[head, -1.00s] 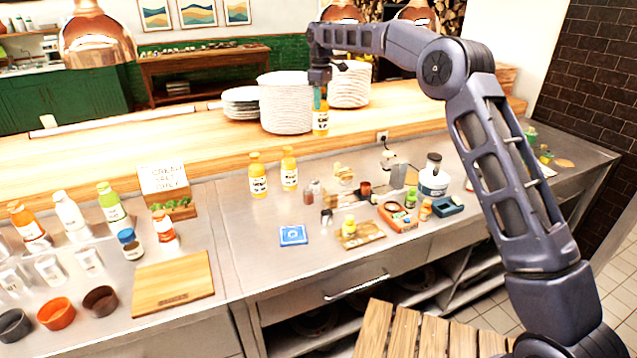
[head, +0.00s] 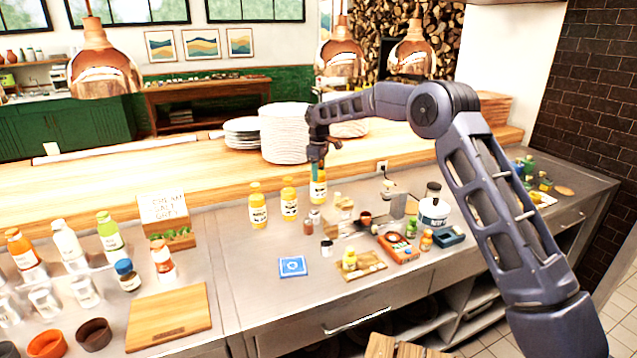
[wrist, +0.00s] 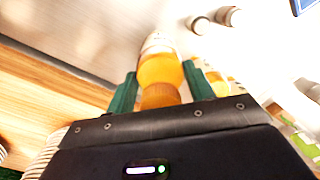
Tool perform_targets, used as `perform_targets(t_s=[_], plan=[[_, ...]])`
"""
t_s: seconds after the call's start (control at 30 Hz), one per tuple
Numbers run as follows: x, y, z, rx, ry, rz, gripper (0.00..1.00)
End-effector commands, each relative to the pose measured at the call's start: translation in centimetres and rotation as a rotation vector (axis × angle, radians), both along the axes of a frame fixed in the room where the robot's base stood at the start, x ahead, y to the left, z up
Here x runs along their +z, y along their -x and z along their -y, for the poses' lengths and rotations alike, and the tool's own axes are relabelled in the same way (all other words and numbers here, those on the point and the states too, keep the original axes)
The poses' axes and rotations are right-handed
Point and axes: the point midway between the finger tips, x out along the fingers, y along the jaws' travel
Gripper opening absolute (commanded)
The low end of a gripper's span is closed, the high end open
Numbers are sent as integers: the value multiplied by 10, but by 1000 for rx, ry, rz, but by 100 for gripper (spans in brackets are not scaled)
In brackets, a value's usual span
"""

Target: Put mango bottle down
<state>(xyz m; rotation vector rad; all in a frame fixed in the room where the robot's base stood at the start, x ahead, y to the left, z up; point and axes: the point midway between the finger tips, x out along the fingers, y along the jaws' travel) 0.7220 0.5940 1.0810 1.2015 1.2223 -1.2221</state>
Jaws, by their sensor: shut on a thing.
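The mango bottle (head: 319,190), yellow with a white label, is held in my gripper (head: 318,165), just right of two similar yellow bottles. In the head view it hangs upright near the back of the steel counter (head: 240,285), by the wooden ledge. I cannot tell whether its base touches the counter. In the wrist view the bottle (wrist: 160,75) sits between the green fingers of my gripper (wrist: 160,92), which are shut on it.
Two yellow bottles (head: 258,207) (head: 289,200) stand close to the left. Small jars and a grey stand (head: 395,204) are to the right. Stacked plates (head: 285,135) stand on the wooden ledge behind. Bare counter lies around the blue card (head: 292,266).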

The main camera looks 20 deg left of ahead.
Motion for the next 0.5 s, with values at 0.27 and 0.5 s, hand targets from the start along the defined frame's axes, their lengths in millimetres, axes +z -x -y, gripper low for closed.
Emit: perform_targets(t_s=[0.27,0.5], plan=[[-22,0,0,0,1,-1,0],[-45,0,0,0,0,0,0]])
